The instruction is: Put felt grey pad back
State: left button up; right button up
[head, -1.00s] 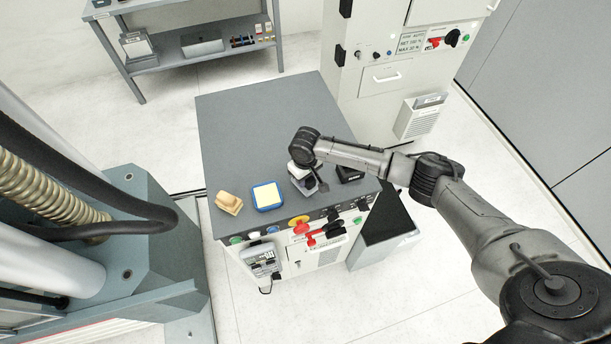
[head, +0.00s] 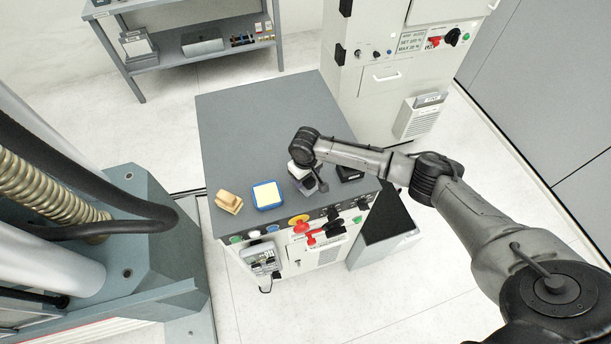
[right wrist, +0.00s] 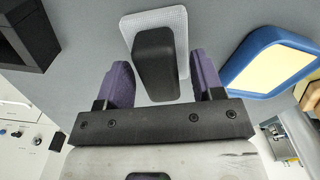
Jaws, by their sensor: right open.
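My right gripper (head: 308,187) is low over the front part of the grey cabinet top. In the right wrist view its two purple fingers (right wrist: 163,80) are apart, one on each side of a dark block (right wrist: 154,60). The block sits on a light grey textured pad (right wrist: 152,21), which looks like the felt grey pad, against the grey top. I cannot tell whether the fingers touch the block. In the head view the gripper mostly hides the pad. My left gripper is not in view.
A blue-rimmed pad with a yellow face (head: 267,195) lies left of the gripper, with a tan wooden block (head: 228,202) further left. A black box (head: 349,173) stands close on the right. The rear of the cabinet top (head: 265,120) is clear. Knobs and a red handle (head: 318,237) line its front.

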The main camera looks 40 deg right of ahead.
notch_tip(320, 180, up, 10)
jog(key=shift+r+b, duration=0.2)
jog(key=shift+b, duration=0.15)
jog(key=s+a+f+n+t+y, duration=0.1)
jog(key=s+a+f+n, duration=0.1)
jog(key=s+a+f, duration=0.35)
jog(key=s+a+f+n+t+y, duration=0.1)
jog(key=s+a+f+n, duration=0.15)
jog(key=s+a, duration=0.65)
jog(key=s+d+m+t+h, duration=0.1)
jog(key=s+d+m, duration=0.1)
jog(key=s, duration=1.5)
jog(key=shift+d+r+t+h, duration=0.3)
jog(key=shift+d+r+h, duration=0.1)
jog(key=shift+d, duration=0.1)
jog(key=shift+s, duration=0.1)
notch_tip(320, 180, up, 7)
jog(key=p, duration=0.6)
jog(key=shift+p, duration=0.4)
